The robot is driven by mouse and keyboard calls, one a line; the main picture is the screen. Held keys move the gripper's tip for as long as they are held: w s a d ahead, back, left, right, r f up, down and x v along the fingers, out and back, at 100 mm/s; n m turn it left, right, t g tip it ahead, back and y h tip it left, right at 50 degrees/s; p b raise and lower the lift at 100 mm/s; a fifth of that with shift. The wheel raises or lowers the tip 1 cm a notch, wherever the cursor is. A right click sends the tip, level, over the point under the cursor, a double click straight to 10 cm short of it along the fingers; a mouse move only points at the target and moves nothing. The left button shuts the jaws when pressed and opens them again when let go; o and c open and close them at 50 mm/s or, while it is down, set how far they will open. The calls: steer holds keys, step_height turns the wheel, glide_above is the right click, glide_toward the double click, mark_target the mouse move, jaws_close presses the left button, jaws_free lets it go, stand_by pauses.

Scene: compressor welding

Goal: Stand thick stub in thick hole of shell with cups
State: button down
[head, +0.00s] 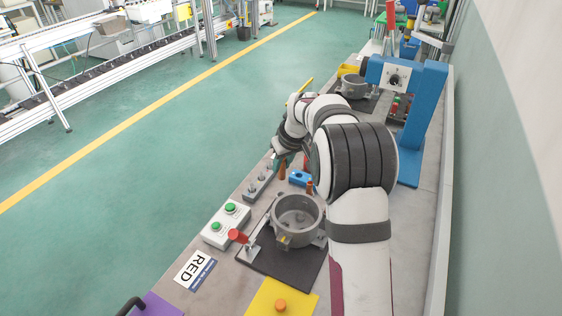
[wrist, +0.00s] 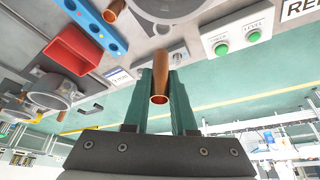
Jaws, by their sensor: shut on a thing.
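My gripper (wrist: 165,95) is shut on a copper stub (wrist: 160,80), a short hollow tube whose open end faces the wrist camera. In the head view my gripper is partly hidden by my arm, and the held stub (head: 282,171) shows small above the bench. A grey round shell (head: 298,214) stands on a dark plate nearer the head camera; its edge shows at the top of the wrist view (wrist: 170,8). A second grey shell (head: 353,86) stands farther along the bench. I cannot tell which shell has the cups, nor make out the thick hole.
A blue block (head: 300,178) lies near my gripper, with another copper stub (head: 309,187) beside or in it. A blue stand (head: 415,115) rises right.

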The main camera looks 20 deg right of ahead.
mark_target(284, 175)
steer(key=shift+f, duration=2.65)
steer(key=shift+f, duration=1.55)
steer(key=c, duration=0.7)
jaws_free()
steer(key=shift+o, duration=0.2)
steer(key=v, duration=1.6)
